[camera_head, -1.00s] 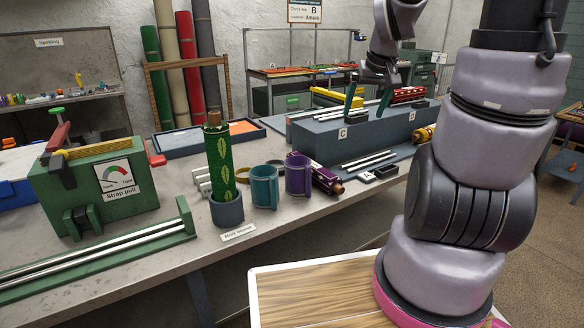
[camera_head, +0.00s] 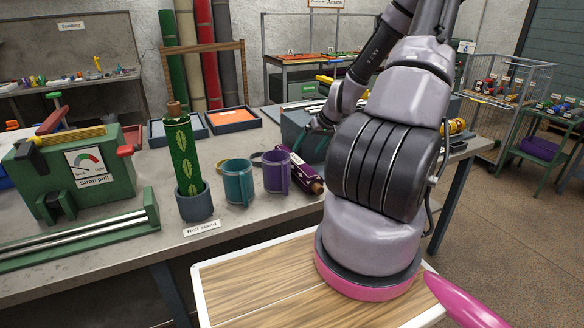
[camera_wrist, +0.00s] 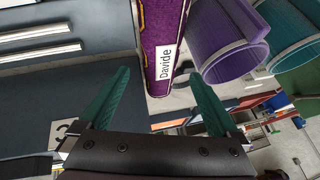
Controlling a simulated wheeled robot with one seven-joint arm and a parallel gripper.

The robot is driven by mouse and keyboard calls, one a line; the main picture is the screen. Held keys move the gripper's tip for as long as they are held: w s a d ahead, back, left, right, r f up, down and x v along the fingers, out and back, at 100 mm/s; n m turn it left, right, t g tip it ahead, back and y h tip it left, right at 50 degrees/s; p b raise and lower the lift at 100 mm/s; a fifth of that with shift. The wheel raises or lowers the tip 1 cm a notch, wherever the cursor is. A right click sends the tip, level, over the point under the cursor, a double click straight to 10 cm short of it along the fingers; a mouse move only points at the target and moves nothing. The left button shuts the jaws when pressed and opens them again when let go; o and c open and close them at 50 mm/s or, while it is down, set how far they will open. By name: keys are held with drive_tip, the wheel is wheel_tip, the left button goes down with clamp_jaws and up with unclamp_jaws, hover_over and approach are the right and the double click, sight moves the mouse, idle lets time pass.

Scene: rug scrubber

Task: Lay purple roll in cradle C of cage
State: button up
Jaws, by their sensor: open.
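The purple roll (camera_head: 305,175) lies on the bench beside the purple cuff, its brown end toward the front. In the wrist view the roll (camera_wrist: 163,45) carries a white "Davide" label and lies between the lines of the two fingers. My gripper (camera_head: 308,152) is open and empty just behind the roll, its teal fingers pointing down; in the wrist view the fingertips (camera_wrist: 160,75) stand on either side of the roll, and I see no contact. A wire cage (camera_head: 518,78) with several small coloured things stands at the far right. Its cradle letters are too small to read.
A teal cuff (camera_head: 238,182) and a purple cuff (camera_head: 275,172) stand left of the roll. A green patterned roll (camera_head: 183,150) stands upright in the roll stand (camera_head: 195,204). The grey block (camera_head: 296,125) is partly hidden by my arm.

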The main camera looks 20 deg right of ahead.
sight(299, 160)
drive_tip(key=x, duration=0.8)
drive_tip(key=shift+w+a+f, duration=0.1)
drive_tip(key=shift+w, duration=0.05)
clamp_jaws()
